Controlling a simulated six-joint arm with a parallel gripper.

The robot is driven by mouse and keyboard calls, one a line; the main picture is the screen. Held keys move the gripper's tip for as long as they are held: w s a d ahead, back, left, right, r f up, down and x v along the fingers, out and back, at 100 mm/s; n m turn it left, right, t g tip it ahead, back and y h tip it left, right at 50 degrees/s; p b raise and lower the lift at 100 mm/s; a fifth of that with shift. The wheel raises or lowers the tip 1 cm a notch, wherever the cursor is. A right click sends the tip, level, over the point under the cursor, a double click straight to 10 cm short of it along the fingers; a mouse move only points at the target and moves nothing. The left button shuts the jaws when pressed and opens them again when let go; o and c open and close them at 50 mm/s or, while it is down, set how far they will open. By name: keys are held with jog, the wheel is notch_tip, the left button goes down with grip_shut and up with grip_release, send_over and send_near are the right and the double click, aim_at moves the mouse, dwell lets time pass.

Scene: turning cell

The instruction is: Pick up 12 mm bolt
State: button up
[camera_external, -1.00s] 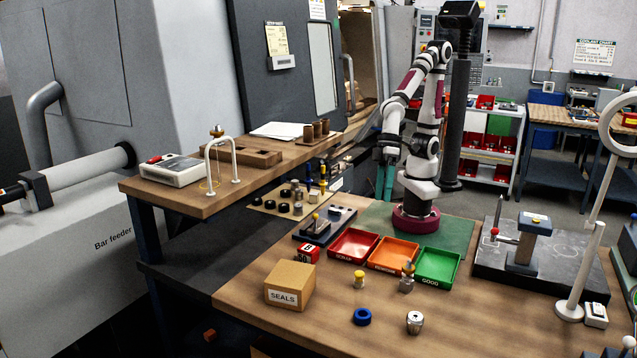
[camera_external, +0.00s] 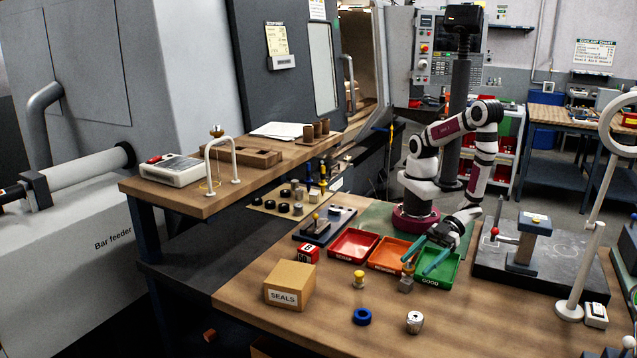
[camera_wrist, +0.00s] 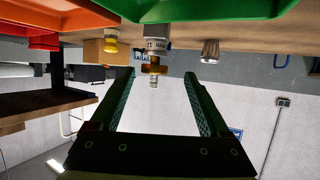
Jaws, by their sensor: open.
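What looks like the 12 mm bolt (camera_external: 408,268) stands upright in a small grey block (camera_external: 406,285) in front of the orange and green trays. In the wrist view, which is upside down, the bolt (camera_wrist: 154,69) shows a brass-coloured collar and a threaded end, and its block (camera_wrist: 155,44) bears a partly legible label. My gripper (camera_external: 416,267) is open, its two teal fingers reaching down over the green tray towards the bolt. In the wrist view the gripper (camera_wrist: 156,75) has the bolt in the gap between its fingertips, with nothing held. Whether the fingers are level with the bolt is unclear.
The green tray (camera_external: 453,276), orange tray (camera_external: 375,263) and red tray (camera_external: 340,250) stand in a row behind the block. A yellow-topped part (camera_external: 359,279), a blue ring (camera_external: 362,316) and a silver knurled part (camera_external: 414,322) stand nearby. A SEALS box (camera_external: 290,298) is left.

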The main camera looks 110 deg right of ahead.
aim_at(407, 269)
jog(key=x, duration=0.6)
jog(key=shift+w+d+f, duration=0.1)
jog(key=shift+w+d, duration=0.15)
jog(key=shift+w, duration=0.25)
grip_shut()
